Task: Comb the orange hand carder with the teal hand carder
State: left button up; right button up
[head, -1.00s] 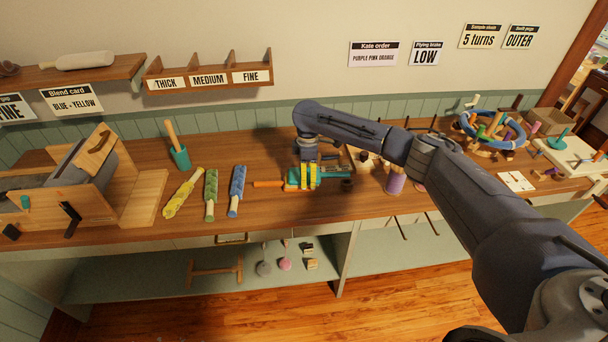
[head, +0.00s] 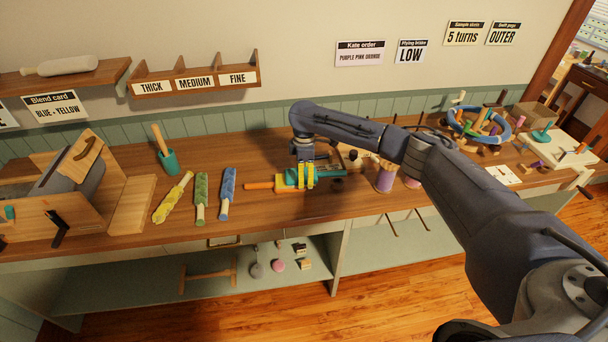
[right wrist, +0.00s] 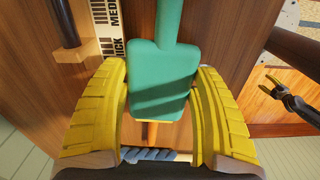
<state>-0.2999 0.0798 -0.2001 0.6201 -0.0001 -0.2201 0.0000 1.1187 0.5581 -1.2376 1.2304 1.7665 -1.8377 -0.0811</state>
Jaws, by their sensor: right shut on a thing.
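My right gripper (head: 306,177) is shut on the teal hand carder (right wrist: 160,75), which shows between the yellow fingers in the right wrist view. In the head view the teal carder's handle (head: 332,174) points right, over the middle of the workbench. The orange hand carder (head: 259,186) lies on the bench with its handle pointing left. Its head is mostly hidden under the teal carder and the fingers, so I cannot tell if the two faces touch.
Yellow, green and blue rolls (head: 228,193) lie left of the carders. A purple spool (head: 385,179) stands close on the right.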

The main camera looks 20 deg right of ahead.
jog(key=shift+r, duration=0.2)
jog(key=shift+r, duration=1.35)
jog(key=shift+d, duration=0.1)
jog(key=shift+s+d+r, duration=0.35)
jog(key=shift+d+r, duration=0.15)
jog(key=shift+d, duration=0.6)
jog(key=shift+s+d+r, duration=0.3)
jog(key=shift+d+r, duration=0.15)
jog(key=shift+d, duration=0.6)
jog(key=shift+s+d+r, duration=0.35)
jog(key=shift+d+r, duration=0.15)
jog(key=shift+d, duration=0.6)
